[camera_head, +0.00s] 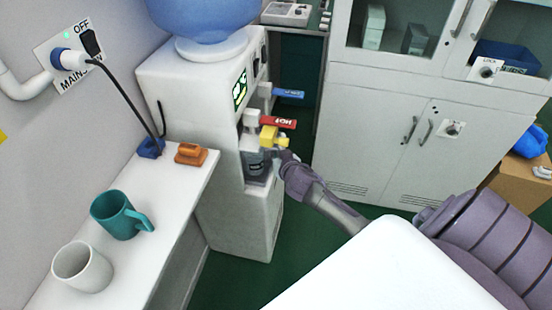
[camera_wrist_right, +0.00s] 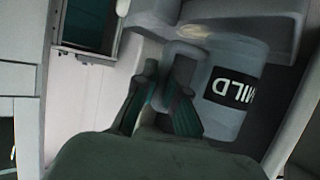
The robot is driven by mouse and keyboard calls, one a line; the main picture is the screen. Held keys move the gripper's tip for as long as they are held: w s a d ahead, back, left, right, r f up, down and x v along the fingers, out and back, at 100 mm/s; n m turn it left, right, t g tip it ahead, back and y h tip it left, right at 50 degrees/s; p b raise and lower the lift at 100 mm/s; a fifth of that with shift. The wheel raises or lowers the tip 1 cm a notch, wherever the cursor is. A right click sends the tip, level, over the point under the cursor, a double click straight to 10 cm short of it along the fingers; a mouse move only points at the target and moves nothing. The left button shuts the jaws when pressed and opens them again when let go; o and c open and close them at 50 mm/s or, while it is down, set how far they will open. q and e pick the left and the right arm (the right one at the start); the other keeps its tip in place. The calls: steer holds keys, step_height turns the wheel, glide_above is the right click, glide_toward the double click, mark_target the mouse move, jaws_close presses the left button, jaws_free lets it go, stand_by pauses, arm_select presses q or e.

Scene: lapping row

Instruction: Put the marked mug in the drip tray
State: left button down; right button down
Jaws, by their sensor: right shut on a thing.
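The marked mug (camera_head: 254,164) is grey with a black label and is inside the water dispenser's alcove, below the taps. In the right wrist view the mug (camera_wrist_right: 226,92) shows its label, reading "MILD". My right gripper (camera_head: 279,158) reaches in from the right and is shut on the mug's handle (camera_wrist_right: 183,68); its fingers (camera_wrist_right: 165,105) show close up there. The drip tray (camera_head: 257,181) at the alcove's bottom is mostly hidden by the mug and the shade. I cannot tell whether the mug touches it. My left gripper is not in view.
The white dispenser (camera_head: 222,190) has a blue tap (camera_head: 288,94), a red HOT tap (camera_head: 278,122) and a yellow tap (camera_head: 270,136). A teal mug (camera_head: 118,216) and a white mug (camera_head: 82,268) stand on the left shelf. A white cabinet (camera_head: 390,140) stands behind.

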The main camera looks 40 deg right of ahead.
steer(key=shift+f, duration=1.1)
steer(key=shift+f, duration=0.1)
steer(key=c, duration=1.2)
jaws_free()
steer(key=shift+c, duration=0.2)
